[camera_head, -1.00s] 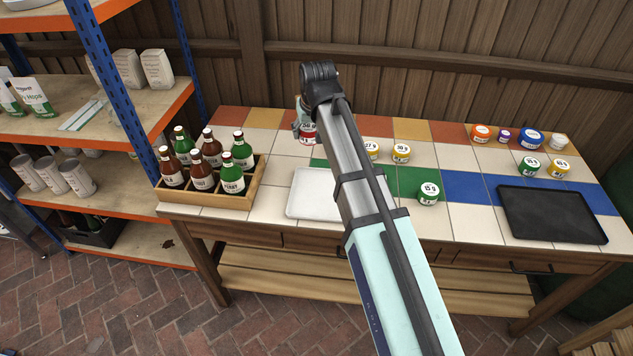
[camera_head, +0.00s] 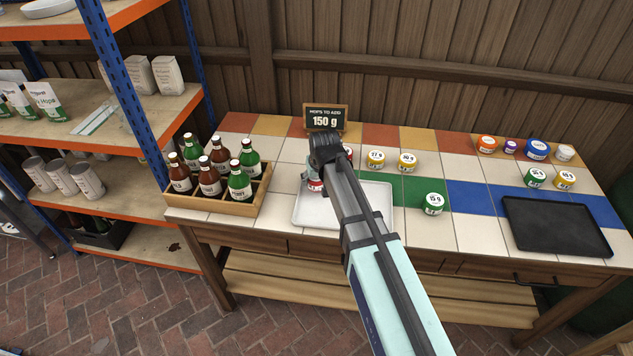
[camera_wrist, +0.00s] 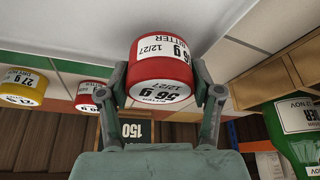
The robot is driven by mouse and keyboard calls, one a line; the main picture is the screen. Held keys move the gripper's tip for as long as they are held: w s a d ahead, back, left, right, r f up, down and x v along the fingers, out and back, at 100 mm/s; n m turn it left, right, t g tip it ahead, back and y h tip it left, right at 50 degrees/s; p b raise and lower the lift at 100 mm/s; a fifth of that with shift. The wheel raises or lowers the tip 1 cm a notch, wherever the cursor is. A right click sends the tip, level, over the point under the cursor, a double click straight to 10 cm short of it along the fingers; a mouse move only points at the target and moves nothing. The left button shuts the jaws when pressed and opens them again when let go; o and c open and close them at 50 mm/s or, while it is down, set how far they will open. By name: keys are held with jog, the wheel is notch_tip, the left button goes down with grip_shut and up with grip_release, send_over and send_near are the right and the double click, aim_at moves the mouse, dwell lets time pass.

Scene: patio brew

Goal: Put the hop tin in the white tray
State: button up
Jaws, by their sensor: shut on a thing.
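My gripper (camera_head: 315,180) is shut on a red-and-white hop tin (camera_wrist: 162,68), with one finger on each side of it. The tin's label reads 56 g, BITTER, 12/27. In the head view the tin (camera_head: 315,186) shows only partly beside my gripper and arm, over the left part of the white tray (camera_head: 303,213). The tray lies on the tiled table, and my arm crosses in front of its middle. The tray also shows, pale, in the wrist view (camera_wrist: 70,25) past the tin. I cannot tell the gap between tin and tray.
A wooden bottle crate (camera_head: 210,209) stands left of the tray. A green tin (camera_head: 434,204) and two yellow tins (camera_head: 407,162) stand to its right and back. Another red tin (camera_wrist: 90,96) is behind. A small sign (camera_head: 325,118) stands at the back; a black tray (camera_head: 556,227) lies right.

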jog(key=shift+f, duration=0.9)
jog(key=shift+f, duration=0.15)
jog(key=o, duration=1.1)
jog(key=shift+o, duration=0.2)
jog(key=b+v, duration=0.1)
jog(key=v, duration=1.1)
